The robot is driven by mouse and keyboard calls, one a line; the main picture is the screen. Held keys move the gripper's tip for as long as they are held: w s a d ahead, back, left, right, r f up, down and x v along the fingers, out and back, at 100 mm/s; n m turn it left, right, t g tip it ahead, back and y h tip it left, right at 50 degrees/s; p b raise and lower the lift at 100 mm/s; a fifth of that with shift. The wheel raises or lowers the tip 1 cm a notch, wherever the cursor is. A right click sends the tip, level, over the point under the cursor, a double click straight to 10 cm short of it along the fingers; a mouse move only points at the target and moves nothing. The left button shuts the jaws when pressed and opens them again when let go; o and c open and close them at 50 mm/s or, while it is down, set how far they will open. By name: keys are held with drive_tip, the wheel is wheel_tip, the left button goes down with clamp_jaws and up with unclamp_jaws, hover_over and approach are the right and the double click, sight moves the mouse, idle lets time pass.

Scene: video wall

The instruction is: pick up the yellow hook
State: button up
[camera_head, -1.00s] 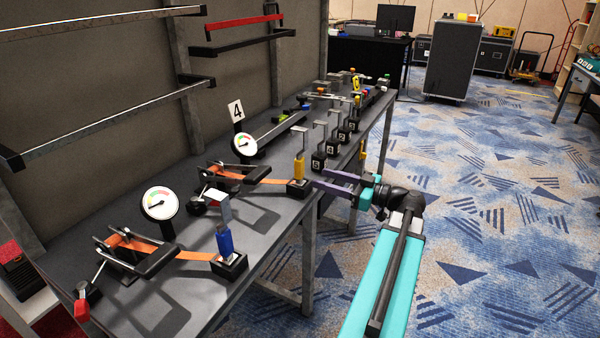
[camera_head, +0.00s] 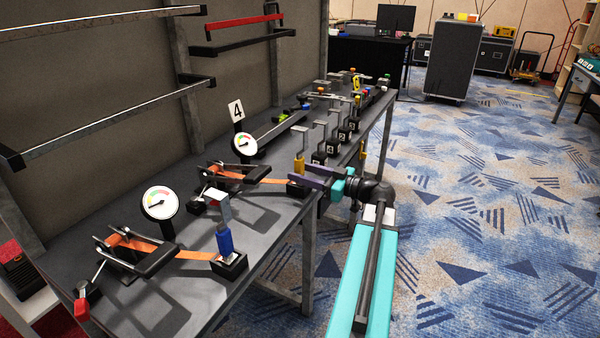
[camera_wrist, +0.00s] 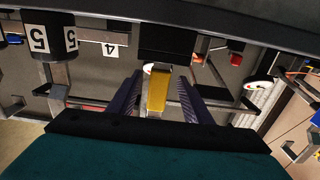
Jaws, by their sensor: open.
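The yellow hook (camera_head: 299,166) has a yellow sleeve and a pale metal upper part. It stands upright by a black base block (camera_head: 298,189) at the table's front edge. My gripper (camera_head: 299,175) has its purple fingers open at the hook, and they hide its lower part in the head view. In the wrist view, the yellow sleeve (camera_wrist: 157,92) shows between the two open fingers of my gripper (camera_wrist: 160,80), with gaps on both sides. I cannot tell any contact.
A blue-sleeved hook (camera_head: 224,240) stands nearer on the table (camera_head: 185,300). Gauges (camera_head: 244,145), orange-strapped clamps and several black numbered blocks (camera_head: 319,158) crowd the tabletop. Another yellow piece (camera_head: 362,157) hangs by the table edge.

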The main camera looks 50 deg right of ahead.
drive_tip(key=shift+x, duration=2.55)
drive_tip(key=shift+d, duration=0.1)
clamp_jaws()
